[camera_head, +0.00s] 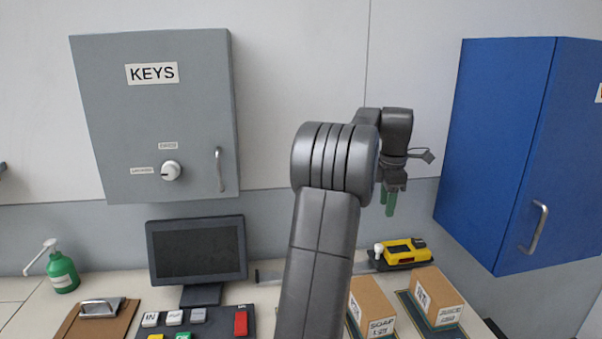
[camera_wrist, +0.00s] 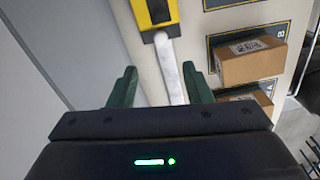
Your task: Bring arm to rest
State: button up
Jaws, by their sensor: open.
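My gripper (camera_head: 389,200) hangs from my bent arm with its green fingers pointing down, above the back of the counter and in front of the wall. In the wrist view my gripper (camera_wrist: 160,88) shows its two green fingers apart, with nothing held between them. Below and beyond the fingers are a pale strip and a yellow and black device (camera_wrist: 154,12). That device also shows in the head view (camera_head: 404,252). My arm hides part of the counter behind it.
A grey KEYS cabinet (camera_head: 155,110) and a blue cabinet (camera_head: 500,150) hang on the wall. On the counter are a monitor (camera_head: 197,250), a green pump bottle (camera_head: 63,273), a clipboard (camera_head: 75,325), a button panel (camera_head: 215,325) and two cardboard boxes (camera_head: 371,306) (camera_head: 436,297).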

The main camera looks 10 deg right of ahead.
aim_at(377, 246)
jog(key=f, duration=0.9)
jog(key=f+p, duration=0.1)
jog(key=f, duration=0.3)
jog(key=shift+w+f, duration=0.35)
jog(key=shift+a, duration=0.6)
jog(key=shift+d+r, duration=0.1)
jog(key=shift+d, duration=0.05)
